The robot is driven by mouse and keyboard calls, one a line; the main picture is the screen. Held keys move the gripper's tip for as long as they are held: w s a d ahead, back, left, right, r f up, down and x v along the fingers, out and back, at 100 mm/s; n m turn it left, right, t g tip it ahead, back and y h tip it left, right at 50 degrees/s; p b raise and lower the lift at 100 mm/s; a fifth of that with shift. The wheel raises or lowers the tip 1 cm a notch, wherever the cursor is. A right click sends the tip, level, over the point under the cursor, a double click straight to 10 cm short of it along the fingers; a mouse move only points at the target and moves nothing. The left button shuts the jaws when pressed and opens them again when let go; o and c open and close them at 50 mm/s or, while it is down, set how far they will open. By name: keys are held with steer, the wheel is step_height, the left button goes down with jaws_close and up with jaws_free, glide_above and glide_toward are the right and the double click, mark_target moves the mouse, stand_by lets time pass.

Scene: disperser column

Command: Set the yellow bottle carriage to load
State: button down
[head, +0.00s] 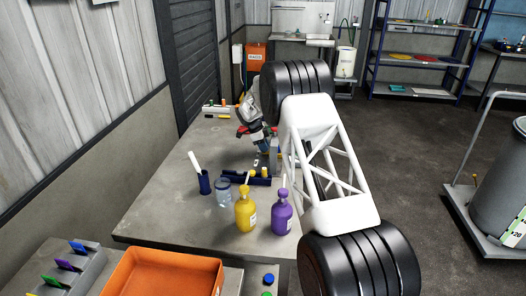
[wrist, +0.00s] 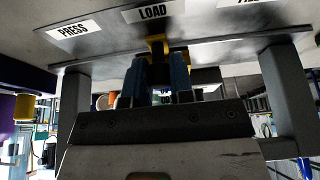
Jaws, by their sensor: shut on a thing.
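In the wrist view, my gripper (wrist: 160,66) is shut on a yellow handle (wrist: 157,42), which I take to be part of the bottle carriage. The handle sits just below the LOAD label (wrist: 153,11) on a grey panel. The PRESS label (wrist: 73,31) is to its left. The lower part of the handle is hidden by my fingers. In the head view, my gripper (head: 258,143) is low over the far part of the bench, and the carriage cannot be made out clearly there. A yellow bottle (head: 245,212) stands upright near the front of the bench.
A purple bottle (head: 282,214), a clear jar (head: 223,192) and a dark blue cup (head: 204,183) stand on the bench. A dark blue tray (head: 232,176) lies behind them. An orange bin (head: 160,272) is at the front left. Grey posts (wrist: 284,92) flank my gripper.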

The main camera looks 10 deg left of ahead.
steer(key=shift+w, duration=0.15)
steer(key=c, duration=1)
jaws_free()
steer(key=shift+v, duration=3.9)
